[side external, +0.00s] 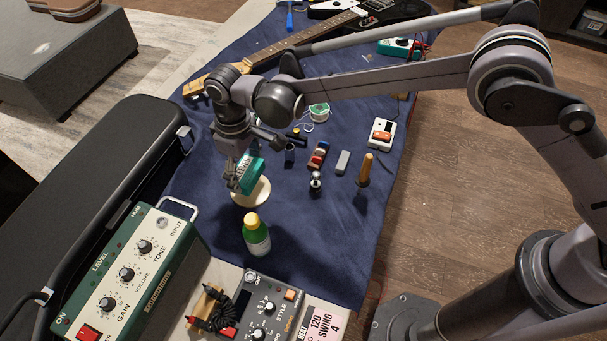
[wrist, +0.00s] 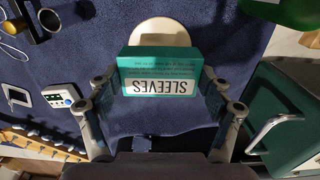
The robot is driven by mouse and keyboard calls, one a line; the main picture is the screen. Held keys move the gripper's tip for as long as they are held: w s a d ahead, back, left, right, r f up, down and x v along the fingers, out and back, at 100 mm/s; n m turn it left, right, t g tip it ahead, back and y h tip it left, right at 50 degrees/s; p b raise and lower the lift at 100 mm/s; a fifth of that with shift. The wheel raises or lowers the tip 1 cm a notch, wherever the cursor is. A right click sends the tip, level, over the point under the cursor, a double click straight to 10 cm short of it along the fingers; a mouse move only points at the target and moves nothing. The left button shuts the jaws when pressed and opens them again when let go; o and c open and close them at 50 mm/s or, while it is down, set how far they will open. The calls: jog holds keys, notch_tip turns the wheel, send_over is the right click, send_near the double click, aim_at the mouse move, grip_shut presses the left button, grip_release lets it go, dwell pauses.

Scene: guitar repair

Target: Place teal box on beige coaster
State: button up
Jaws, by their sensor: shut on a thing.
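The teal box (side external: 250,167) is held between the two fingers of my gripper (side external: 240,176). In the wrist view, the box (wrist: 160,66) shows the label "SLEEVES", with my fingers (wrist: 160,88) on its left and right sides. The beige coaster (side external: 252,194) is a round disc on the blue cloth. In the side view it shows just below the box, partly covered by the box and gripper. In the wrist view the coaster (wrist: 163,31) lies beyond the box's far edge, its near part hidden. I cannot tell the exact gap between box and coaster.
A green bottle with a yellow cap (side external: 256,235) stands close in front of the coaster. A green amplifier (side external: 130,275) and a black case (side external: 100,165) lie to the left. Small tools, a wire spool (side external: 319,111) and a guitar (side external: 290,45) lie on the blue cloth (side external: 320,235).

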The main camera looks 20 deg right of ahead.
aim_at(248, 179)
jog(key=shift+f, duration=2)
jog(key=shift+f, duration=0.15)
jog(key=o, duration=1.1)
